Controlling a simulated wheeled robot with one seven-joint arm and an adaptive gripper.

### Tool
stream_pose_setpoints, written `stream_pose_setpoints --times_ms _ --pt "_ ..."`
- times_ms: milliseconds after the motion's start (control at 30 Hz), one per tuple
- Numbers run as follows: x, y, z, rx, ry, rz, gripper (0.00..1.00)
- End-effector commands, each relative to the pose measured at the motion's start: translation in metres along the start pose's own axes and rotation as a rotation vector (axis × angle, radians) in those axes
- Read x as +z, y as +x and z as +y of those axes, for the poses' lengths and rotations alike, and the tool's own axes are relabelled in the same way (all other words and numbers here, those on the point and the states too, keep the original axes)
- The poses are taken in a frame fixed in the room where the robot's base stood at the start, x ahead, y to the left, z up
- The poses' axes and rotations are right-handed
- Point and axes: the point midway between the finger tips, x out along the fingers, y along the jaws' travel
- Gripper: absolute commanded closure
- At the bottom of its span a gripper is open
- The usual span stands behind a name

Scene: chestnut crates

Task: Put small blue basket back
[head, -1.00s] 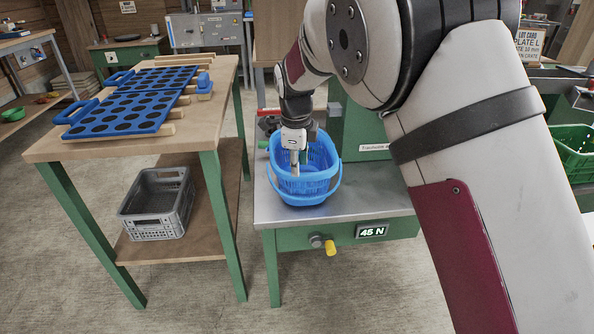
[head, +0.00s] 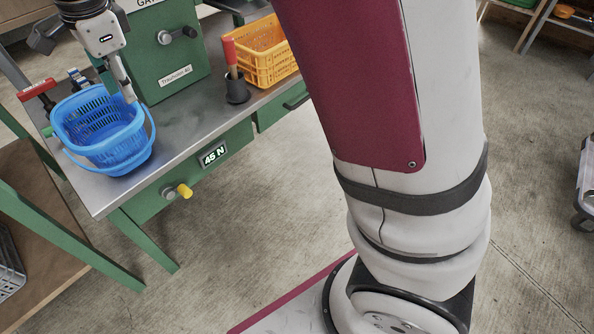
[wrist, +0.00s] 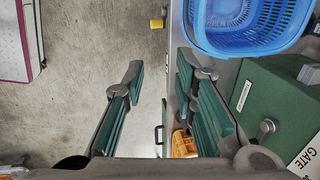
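The small blue basket (head: 128,148) stands upright and looks empty on the metal bench top (head: 185,135), near its left end in the head view. Its handle hangs down over the front side. My gripper (head: 122,82) is at the basket's back right in the head view, with a finger pointing down close to the rim; I cannot tell there whether it touches. In the wrist view the basket (wrist: 255,42) is at the upper right, outside the fingers. My gripper (wrist: 160,85) is open there, with nothing between its fingers but floor and bench edge in the background.
A green machine (head: 175,60) stands right behind the basket. An orange crate (head: 268,55) and a dark cup (head: 237,90) with a red-handled tool are farther right. A red-handled tool (head: 37,90) lies left of the basket. A yellow knob (head: 184,190) sticks out in front.

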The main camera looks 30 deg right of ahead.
Motion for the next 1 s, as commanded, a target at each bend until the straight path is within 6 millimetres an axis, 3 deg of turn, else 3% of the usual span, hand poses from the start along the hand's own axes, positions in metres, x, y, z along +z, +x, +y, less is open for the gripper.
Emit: stream_pose_setpoints --times_ms 33,200,433,700,833,1000 --pt "-0.015 -0.020 0.021 0.005 -0.056 -0.011 0.74" --pt "-0.051 -0.066 0.097 0.031 -0.301 -0.039 0.74" --pt "-0.080 -0.104 0.211 0.054 -0.646 -0.065 0.74" --pt "-0.085 -0.110 0.344 0.091 -1.044 -0.079 0.74" --pt "-0.082 -0.101 0.389 0.111 -1.187 -0.085 0.74" --pt "-0.079 -0.093 0.418 0.129 -1.289 -0.091 0.74"
